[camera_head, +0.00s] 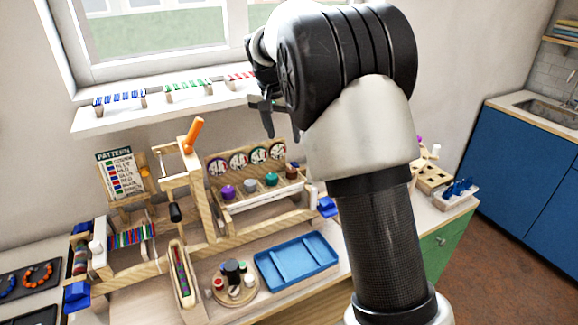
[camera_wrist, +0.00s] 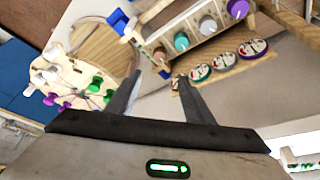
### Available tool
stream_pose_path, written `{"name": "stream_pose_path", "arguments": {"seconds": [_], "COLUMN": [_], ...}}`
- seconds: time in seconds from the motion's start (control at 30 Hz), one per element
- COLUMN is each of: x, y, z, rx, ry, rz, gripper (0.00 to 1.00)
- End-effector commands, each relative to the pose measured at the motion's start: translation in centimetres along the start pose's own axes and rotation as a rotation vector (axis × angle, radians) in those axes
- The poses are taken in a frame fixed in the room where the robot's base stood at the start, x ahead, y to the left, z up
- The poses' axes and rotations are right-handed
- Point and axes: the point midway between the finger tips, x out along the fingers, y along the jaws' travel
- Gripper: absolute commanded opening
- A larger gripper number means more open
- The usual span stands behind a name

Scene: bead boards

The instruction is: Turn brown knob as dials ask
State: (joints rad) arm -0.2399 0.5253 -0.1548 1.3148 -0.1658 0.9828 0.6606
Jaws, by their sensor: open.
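The brown knob (camera_head: 292,172) is the rightmost of a row on the wooden dial stand (camera_head: 232,216). It also shows in the wrist view (camera_wrist: 159,55), just beyond my fingertips and apart from them. Purple (camera_head: 228,191), grey (camera_head: 250,185) and teal (camera_head: 271,179) knobs stand left of it. Round dials with red and white faces stand behind the knobs; the one behind the brown knob (camera_head: 277,150) also shows in the wrist view (camera_wrist: 178,83). Its markings are too small to read. My gripper (camera_wrist: 158,82) is open and empty, up in the air near the stand.
A blue tray (camera_head: 297,262) lies in front of the stand. A wooden post with an orange handle (camera_head: 194,134) rises to its left. A window shelf (camera_head: 165,117) with bead racks is behind.

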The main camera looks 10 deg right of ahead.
Motion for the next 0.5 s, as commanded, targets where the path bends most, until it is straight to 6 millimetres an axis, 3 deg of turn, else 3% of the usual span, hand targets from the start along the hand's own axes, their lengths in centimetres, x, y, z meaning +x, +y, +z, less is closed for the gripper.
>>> {"name": "stream_pose_path", "arguments": {"seconds": [0.17, 0.5], "x": [2.8, 10.2], "y": [0.1, 0.1], "z": [0.1, 0.1], "rx": [0.0, -0.001], "ry": [-0.003, -0.004], "rz": [0.003, 0.002], "gripper": [0.47, 0.47]}}
